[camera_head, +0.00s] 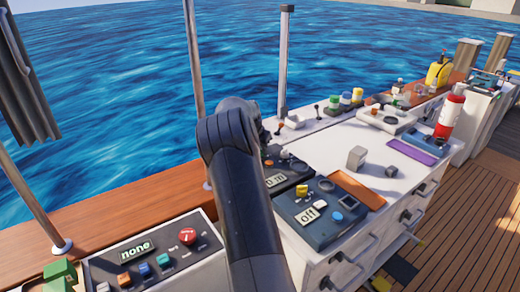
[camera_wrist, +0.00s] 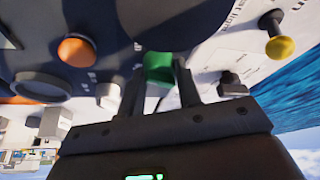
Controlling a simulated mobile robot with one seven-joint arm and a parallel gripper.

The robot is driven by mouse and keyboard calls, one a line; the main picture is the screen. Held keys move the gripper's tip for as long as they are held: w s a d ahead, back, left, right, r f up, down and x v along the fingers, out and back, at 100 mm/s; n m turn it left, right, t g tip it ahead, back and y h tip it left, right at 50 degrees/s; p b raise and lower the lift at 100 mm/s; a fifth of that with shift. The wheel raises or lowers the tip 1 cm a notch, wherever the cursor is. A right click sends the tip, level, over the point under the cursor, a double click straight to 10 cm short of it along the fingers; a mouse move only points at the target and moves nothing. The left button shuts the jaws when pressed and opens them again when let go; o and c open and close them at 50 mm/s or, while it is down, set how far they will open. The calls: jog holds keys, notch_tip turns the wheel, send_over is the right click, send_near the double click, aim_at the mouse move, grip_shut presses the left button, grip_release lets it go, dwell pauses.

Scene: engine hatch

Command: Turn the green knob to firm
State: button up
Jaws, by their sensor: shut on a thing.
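The green knob (camera_wrist: 158,66) shows in the wrist view, upper middle, on a panel with a dark, rounded area and white parts. My gripper (camera_wrist: 159,80) has its two fingers on either side of the knob and is shut on it. Which setting the knob points to cannot be read. In the head view my dark arm hides the gripper and the knob. A small display with green light shows at the bottom edge of the wrist view, cut off.
An orange knob (camera_wrist: 76,50) and a yellow-tipped lever (camera_wrist: 280,47) flank the green knob in the wrist view. In the head view, a panel reading "none" (camera_head: 135,249) with a red button (camera_head: 187,236) and a box reading "off" (camera_head: 308,215) stand beside my arm.

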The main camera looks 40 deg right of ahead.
jog(key=shift+w+a+m+g, duration=0.15)
jog(key=shift+m+g, duration=0.65)
jog(key=shift+m, duration=1.1)
jog(key=o, duration=1)
jog(key=v, duration=1)
jog(key=shift+a+r, duration=0.2)
jog(key=shift+r, duration=0.15)
